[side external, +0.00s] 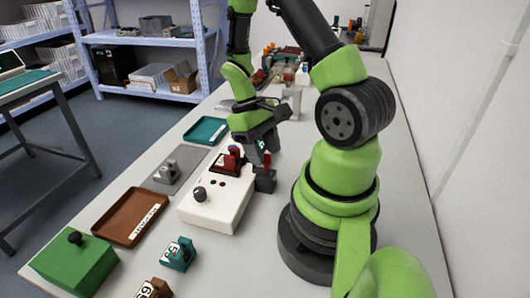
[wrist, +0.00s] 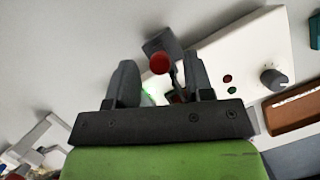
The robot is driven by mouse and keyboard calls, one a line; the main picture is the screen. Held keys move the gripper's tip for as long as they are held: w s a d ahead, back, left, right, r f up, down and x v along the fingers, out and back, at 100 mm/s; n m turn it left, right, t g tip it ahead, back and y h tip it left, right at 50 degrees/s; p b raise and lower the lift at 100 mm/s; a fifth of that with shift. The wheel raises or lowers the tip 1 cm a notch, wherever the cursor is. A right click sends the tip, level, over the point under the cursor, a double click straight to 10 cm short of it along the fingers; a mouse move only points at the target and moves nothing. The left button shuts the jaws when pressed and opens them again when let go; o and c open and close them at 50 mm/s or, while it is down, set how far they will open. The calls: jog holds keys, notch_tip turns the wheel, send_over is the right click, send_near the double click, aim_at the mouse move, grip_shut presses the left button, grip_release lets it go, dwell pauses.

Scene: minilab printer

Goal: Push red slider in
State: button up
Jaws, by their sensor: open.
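A white box (side external: 219,205) stands on the table with a dark grey block (side external: 265,181) at its right side. A red part on a dark base (side external: 229,161) sits on top of the box. My gripper (side external: 262,152) is open, pointing down just above the dark block. A small red piece (side external: 267,159) shows near its fingertips. In the wrist view, a red round knob (wrist: 159,63) lies between the two spread fingers, apart from both, with the grey block (wrist: 161,42) behind it. Which red part is the slider, and whether my gripper touches it, I cannot tell.
A black dial (side external: 199,194) stands on the box. To its left are a brown tray (side external: 122,222), a grey plate (side external: 164,184) and a teal tray (side external: 205,130). A green box (side external: 75,265) and teal block (side external: 179,254) are in front.

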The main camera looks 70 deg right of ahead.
jog(key=shift+s+a+f, duration=0.1)
jog(key=shift+s+f, duration=0.1)
jog(key=shift+f, duration=0.3)
grip_shut()
jog(key=shift+w, duration=1.5)
grip_release()
jog(key=shift+r, duration=0.1)
